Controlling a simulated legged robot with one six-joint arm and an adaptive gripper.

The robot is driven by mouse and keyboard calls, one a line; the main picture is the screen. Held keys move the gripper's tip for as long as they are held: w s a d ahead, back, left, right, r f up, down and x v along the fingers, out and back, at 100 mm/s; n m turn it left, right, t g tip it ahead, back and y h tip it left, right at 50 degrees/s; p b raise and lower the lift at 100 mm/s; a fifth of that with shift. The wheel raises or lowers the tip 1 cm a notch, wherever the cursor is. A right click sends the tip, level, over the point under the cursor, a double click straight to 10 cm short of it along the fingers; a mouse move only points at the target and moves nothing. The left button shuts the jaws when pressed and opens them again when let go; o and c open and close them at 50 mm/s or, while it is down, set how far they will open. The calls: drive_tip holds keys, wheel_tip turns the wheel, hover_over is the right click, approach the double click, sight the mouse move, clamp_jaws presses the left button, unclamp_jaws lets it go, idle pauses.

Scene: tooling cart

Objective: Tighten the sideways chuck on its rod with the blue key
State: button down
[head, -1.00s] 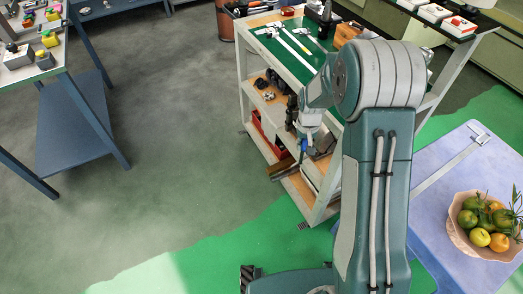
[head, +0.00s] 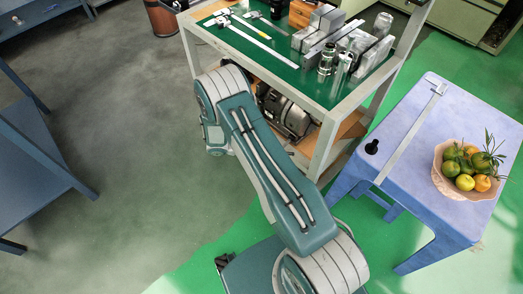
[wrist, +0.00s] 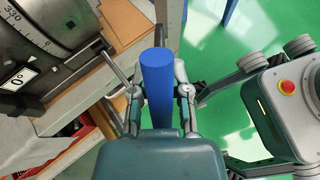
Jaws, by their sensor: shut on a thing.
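My gripper (wrist: 158,88) shows in the wrist view, its two fingers closed on either side of a plain blue cylinder, the blue key (wrist: 157,72). The key's far end is hidden, so I cannot tell whether it touches anything. A thin metal rod (wrist: 117,68) lies left of the key; I cannot tell what it belongs to. I cannot make out the sideways chuck in either view. In the head view my arm reaches to the cart's left side, and the gripper and key are hidden.
The cart (head: 335,130) holds calipers and metal blocks on its green top, with a grey round machine (head: 285,112) below. A dial-marked machine (wrist: 40,45) is close on the left in the wrist view. A blue table (head: 410,175) bears a fruit bowl (head: 440,168).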

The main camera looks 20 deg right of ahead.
drive_tip(key=w+a+f+n+t+h, duration=0.2)
drive_tip(key=w+f+n+t+h, duration=0.25)
drive_tip(key=n+t, duration=0.35)
drive_tip(key=d+n, duration=0.1)
drive_tip(key=n, duration=0.5)
drive_tip(key=d+n+t, duration=0.1)
drive_tip(key=d+n, duration=0.1)
drive_tip(key=n, duration=0.3)
drive_tip(key=w+d+n, duration=0.1)
drive_tip(key=d+n, duration=0.1)
drive_tip(key=n, duration=0.4)
drive_tip(key=shift+r+n+t, duration=0.15)
drive_tip(key=shift+n+t, duration=0.15)
drive_tip(key=shift+t, duration=0.1)
drive_tip(key=shift+w+d, duration=0.1)
drive_tip(key=shift+d, duration=0.45)
idle(0.8)
drive_tip(key=shift+w+d, duration=0.2)
drive_tip(key=shift+d, duration=0.45)
idle(0.5)
